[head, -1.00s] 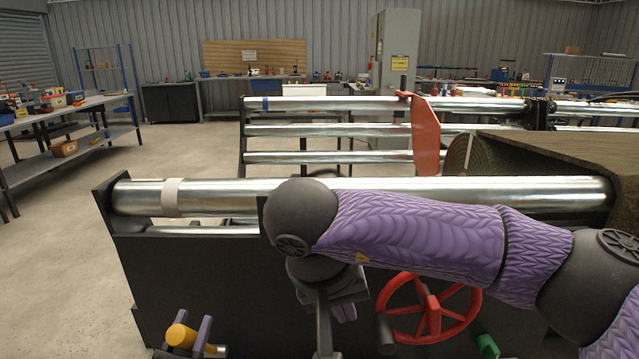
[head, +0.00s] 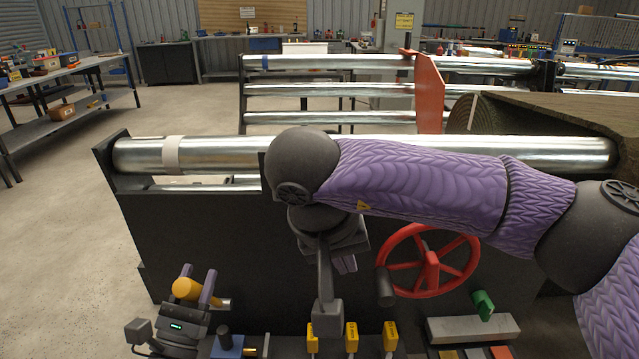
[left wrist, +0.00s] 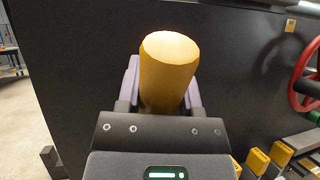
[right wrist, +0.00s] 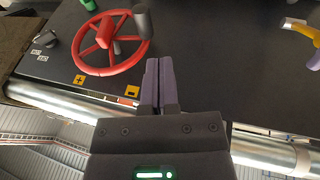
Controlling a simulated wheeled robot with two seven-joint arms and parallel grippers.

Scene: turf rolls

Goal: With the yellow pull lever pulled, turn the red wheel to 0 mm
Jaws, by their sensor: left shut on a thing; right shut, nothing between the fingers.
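The yellow pull lever's cylindrical handle (head: 187,289) is at the lower left of the black machine front. It also shows in the left wrist view (left wrist: 168,72). My left gripper (head: 198,286) is shut on this handle, one purple finger on each side. The red wheel (head: 432,268) with a dark crank knob (head: 385,287) is on the front panel, right of centre. It also shows in the right wrist view (right wrist: 105,34). My right gripper (right wrist: 158,85) is shut and empty, left of the wheel in the head view and apart from it. No millimetre reading is legible.
Plus (right wrist: 80,79) and minus (right wrist: 132,91) marks lie near the wheel. Several yellow-topped parts (head: 351,337) stand below at the front. A green part (head: 483,303) is below the wheel. A steel roller (head: 380,150) and a turf roll (head: 560,112) lie behind my right arm.

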